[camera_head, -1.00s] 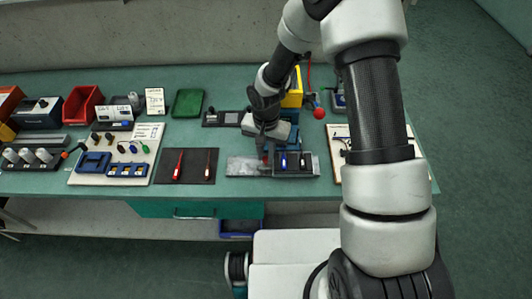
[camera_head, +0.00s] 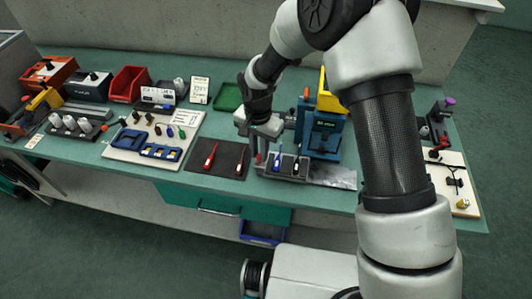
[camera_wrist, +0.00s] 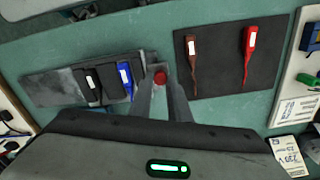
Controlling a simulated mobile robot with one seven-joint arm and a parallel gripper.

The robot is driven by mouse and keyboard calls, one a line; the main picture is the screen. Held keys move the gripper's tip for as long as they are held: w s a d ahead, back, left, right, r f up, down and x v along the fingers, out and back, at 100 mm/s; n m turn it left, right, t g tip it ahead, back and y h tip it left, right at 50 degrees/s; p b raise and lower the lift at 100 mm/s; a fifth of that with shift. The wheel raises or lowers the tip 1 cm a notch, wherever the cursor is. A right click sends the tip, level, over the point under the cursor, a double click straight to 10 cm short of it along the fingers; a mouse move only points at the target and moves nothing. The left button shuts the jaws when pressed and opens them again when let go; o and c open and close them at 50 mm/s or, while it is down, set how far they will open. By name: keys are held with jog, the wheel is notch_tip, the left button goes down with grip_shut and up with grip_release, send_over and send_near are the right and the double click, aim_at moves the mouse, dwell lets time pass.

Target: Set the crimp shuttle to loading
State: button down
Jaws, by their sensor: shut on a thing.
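The crimp shuttle (camera_head: 285,177) is a dark carrier with a blue piece and a black piece standing in it. It sits at the left end of a grey metal rail plate (camera_head: 335,175), whose bare part shows to its right. In the wrist view the shuttle (camera_wrist: 108,90) appears turned round, with the bare plate (camera_wrist: 50,87) to its left. My gripper (camera_wrist: 164,84) is shut on the shuttle's red knob (camera_wrist: 160,77), at the shuttle's side. In the head view my gripper (camera_head: 263,150) reaches down at the shuttle's left end, and its fingers partly hide the knob.
A blue and yellow press (camera_head: 322,132) stands behind the rail. A white board (camera_head: 150,140) with several small parts is farther left. A green tray (camera_head: 228,97) is behind.

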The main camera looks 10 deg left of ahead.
jog(key=shift+a+r, duration=0.1)
jog(key=shift+a, duration=0.2)
jog(key=c, duration=1.7)
grip_release()
jog(key=shift+o, duration=0.2)
jog(key=shift+r, duration=0.1)
notch_tip(320, 180, up, 17)
jog(key=shift+p, duration=0.3)
